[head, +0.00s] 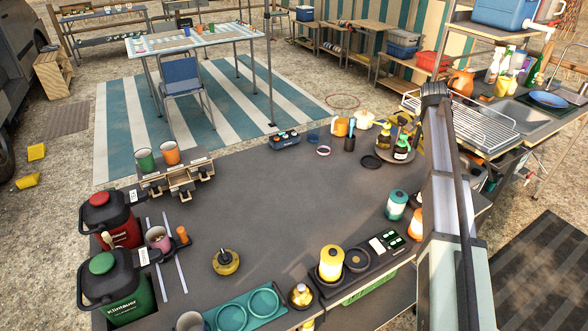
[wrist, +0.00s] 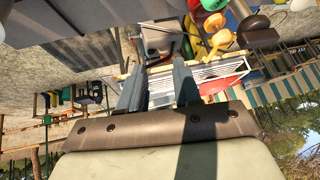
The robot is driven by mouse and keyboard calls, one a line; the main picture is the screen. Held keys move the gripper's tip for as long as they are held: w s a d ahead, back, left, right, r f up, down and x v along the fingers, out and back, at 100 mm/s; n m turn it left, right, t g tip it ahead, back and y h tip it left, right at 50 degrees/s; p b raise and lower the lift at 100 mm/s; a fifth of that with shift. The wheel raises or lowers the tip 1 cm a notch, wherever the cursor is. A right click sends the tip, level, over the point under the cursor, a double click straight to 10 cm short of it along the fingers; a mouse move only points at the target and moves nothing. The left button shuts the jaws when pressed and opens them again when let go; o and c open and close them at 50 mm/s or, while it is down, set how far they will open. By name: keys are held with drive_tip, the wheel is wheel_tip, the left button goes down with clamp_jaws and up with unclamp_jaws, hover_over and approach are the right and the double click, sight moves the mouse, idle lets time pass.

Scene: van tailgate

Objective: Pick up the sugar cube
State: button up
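I cannot make out a sugar cube in either view; it may be hidden or too small to tell. My gripper (head: 436,90) is raised over the right side of the dark counter (head: 290,205) in the head view, in front of the wire dish rack. In the wrist view my gripper (wrist: 158,72) shows two grey fingers standing apart with nothing held between them. A pink cup (head: 157,238) with something sticking out stands at the counter's left. A small dark tray with pale pieces (head: 386,241) lies at the right; the pieces are unclear.
Red (head: 112,220) and green (head: 117,285) canisters stand at the left edge. A round stand with bottles (head: 401,150) is at the back right. A yellow jar (head: 331,263) and a teal tray (head: 245,311) are at the front. The counter's middle is mostly clear.

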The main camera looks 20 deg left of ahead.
drive_tip(key=s+a+n+g+y, duration=0.15)
drive_tip(key=a+n, duration=0.25)
drive_tip(key=a, duration=2.1)
wheel_tip(320, 180, up, 3)
drive_tip(key=n+g+y, duration=0.1)
drive_tip(key=n+g, duration=0.4)
drive_tip(key=n, duration=0.7)
hover_over(180, 183)
wheel_tip(180, 183, down, 13)
drive_tip(key=shift+w+f, duration=0.1)
drive_tip(key=shift+f, duration=0.05)
drive_tip(key=shift+c, duration=0.4)
clamp_jaws()
